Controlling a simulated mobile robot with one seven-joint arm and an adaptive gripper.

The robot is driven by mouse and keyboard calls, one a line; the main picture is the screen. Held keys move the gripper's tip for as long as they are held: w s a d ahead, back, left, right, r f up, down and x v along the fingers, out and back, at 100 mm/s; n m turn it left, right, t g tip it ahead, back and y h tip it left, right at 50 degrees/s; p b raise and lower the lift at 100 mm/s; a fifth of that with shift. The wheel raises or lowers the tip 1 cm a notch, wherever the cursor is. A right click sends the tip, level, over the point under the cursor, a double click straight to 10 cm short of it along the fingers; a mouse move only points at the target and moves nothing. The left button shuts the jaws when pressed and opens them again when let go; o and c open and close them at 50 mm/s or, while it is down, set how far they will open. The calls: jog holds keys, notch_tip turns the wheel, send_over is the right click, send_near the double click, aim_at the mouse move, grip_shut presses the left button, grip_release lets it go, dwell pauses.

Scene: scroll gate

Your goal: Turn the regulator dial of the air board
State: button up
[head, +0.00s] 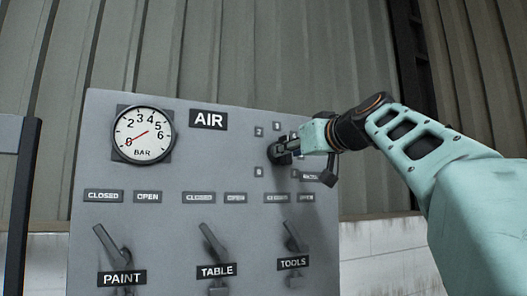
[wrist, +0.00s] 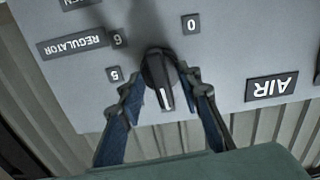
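The air board (head: 88,235) is a grey panel. Its regulator dial (head: 276,153) is a dark knob on the upper right. In the wrist view, which is upside down, the dial (wrist: 155,72) has a white pointer line aimed toward the picture's bottom, away from the 5, 6 and 0 labels. My gripper (head: 290,147) is at the dial. In the wrist view its blue-padded fingers (wrist: 162,88) flank the knob, the right one against or almost against it. Whether both grip it is unclear. The gauge (head: 144,148) has its red needle near 0.
Below are three valve levers, PAINT (head: 106,243), TABLE (head: 213,242) and TOOLS (head: 294,238), each tilted up-left under CLOSED and OPEN labels. A dark post (head: 20,210) stands at the left. A corrugated wall (head: 270,50) is behind the board.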

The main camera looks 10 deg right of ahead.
jog(key=shift+w+a, duration=0.1)
jog(key=shift+w, duration=0.25)
jog(key=shift+c, duration=0.4)
grip_shut()
jog(key=shift+m, duration=0.3)
jog(key=shift+s+a+r+m+p, duration=0.15)
jog(key=shift+m+p, duration=1.15)
jog(key=shift+m, duration=3.2)
jog(key=shift+r+m+p, duration=0.1)
jog(key=shift+m+p, duration=1.15)
jog(key=shift+m, duration=3.25)
